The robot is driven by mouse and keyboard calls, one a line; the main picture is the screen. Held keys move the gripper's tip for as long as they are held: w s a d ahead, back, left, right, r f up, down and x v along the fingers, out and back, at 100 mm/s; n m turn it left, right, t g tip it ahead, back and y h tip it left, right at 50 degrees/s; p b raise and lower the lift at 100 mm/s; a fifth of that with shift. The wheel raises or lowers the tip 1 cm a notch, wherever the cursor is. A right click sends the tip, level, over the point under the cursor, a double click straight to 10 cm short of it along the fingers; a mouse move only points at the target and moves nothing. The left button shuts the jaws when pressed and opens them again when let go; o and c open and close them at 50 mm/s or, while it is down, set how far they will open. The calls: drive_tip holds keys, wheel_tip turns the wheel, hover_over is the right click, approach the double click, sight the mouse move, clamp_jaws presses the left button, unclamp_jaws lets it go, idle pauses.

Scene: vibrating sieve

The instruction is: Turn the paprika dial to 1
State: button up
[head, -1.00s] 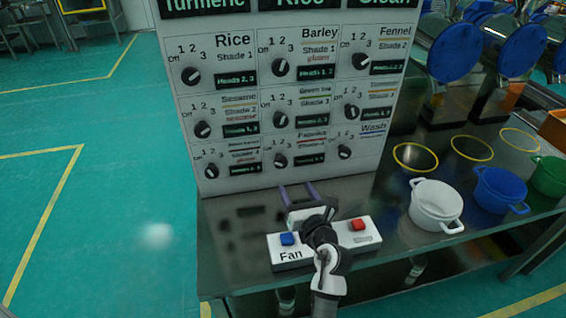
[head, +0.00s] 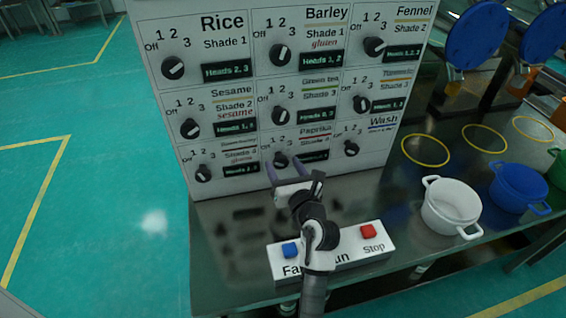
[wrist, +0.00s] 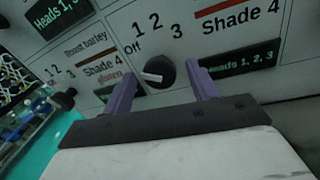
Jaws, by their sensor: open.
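The paprika dial (head: 281,160) is a black knob with a white mark in the middle of the panel's bottom row, partly hidden by my gripper in the head view. In the wrist view the same dial (wrist: 159,74) sits between the fingers, under Off, 1, 2 and 3. Its white mark lies toward the left, on the Off side, not at 1. My gripper (head: 298,166) is open and empty, its purple fingers pointing at the panel. In the wrist view my gripper (wrist: 163,80) has one finger on each side of the dial; I cannot tell whether they touch it.
The white panel (head: 163,30) holds several other dials, including the roast barley dial (wrist: 65,99) to the left and the wash dial (head: 351,149) to the right. A Fan/Run/Stop button box (head: 345,262) lies below my arm. White (head: 452,205) and blue (head: 520,188) pots stand right.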

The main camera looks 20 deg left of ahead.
idle(0.3)
drive_tip(key=c, duration=1)
drive_tip(key=shift+r, duration=0.1)
drive_tip(key=shift+p, duration=0.35)
drive_tip(key=m+p, duration=0.1)
drive_tip(key=p, duration=0.1)
drive_tip(key=shift+r+m+p, duration=0.2)
drive_tip(key=shift+m+p, duration=0.1)
drive_tip(key=shift+m, duration=0.1)
drive_tip(key=shift+m+p, duration=0.8)
drive_tip(key=shift+p, duration=0.2)
drive_tip(key=shift+f+m+t+p, duration=0.3)
drive_tip(key=shift+m+p, duration=0.35)
drive_tip(key=shift+m, duration=1.65)
